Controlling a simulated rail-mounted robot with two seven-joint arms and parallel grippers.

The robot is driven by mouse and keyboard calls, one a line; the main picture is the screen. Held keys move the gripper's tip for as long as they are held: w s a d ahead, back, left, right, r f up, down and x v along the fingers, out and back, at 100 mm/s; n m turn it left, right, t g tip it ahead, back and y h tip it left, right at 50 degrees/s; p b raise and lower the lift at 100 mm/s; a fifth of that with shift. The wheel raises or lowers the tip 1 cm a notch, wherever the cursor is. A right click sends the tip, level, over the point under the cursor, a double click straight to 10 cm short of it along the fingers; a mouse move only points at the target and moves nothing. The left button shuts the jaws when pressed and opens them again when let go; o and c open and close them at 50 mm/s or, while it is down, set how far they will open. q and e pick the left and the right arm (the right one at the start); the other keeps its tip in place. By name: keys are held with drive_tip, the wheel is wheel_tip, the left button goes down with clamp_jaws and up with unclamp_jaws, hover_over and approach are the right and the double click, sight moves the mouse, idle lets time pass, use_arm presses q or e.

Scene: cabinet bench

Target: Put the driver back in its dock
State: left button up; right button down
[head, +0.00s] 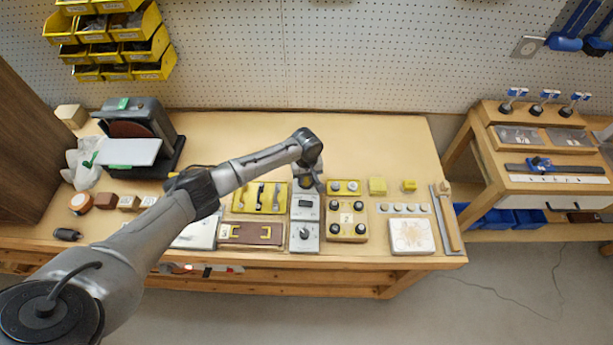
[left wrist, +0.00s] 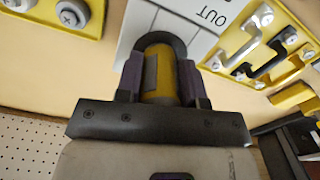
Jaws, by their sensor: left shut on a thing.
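My left gripper (head: 311,182) is over the back end of a light grey panel unit (head: 304,208) at the middle of the bench. In the left wrist view the two dark fingers (left wrist: 160,78) are shut on a yellow cylinder with a dark rounded top, which looks like the driver (left wrist: 157,84). I cannot tell whether the driver touches the panel or which item is the dock. The driver's far end is hidden. My right gripper is not in view.
A yellow tray (head: 237,204) with several handles lies left of the panel unit. A yellow block with dark knobs (head: 333,232) stands to its right. A grey sander (head: 140,130) stands back left. The bench's back right (head: 390,140) is clear.

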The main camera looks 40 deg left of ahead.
use_arm(q)
drive_tip(key=shift+f+p, duration=0.1)
drive_tip(key=shift+p, duration=0.25)
idle(0.3)
drive_tip(key=o, duration=0.7)
drive_tip(key=shift+c, duration=0.2)
drive_tip(key=o, duration=0.6)
wheel_tip(320, 180, up, 4)
drive_tip(key=p, duration=0.4)
drive_tip(key=shift+f, duration=0.15)
wheel_tip(320, 180, up, 3)
drive_tip(key=p, duration=0.4)
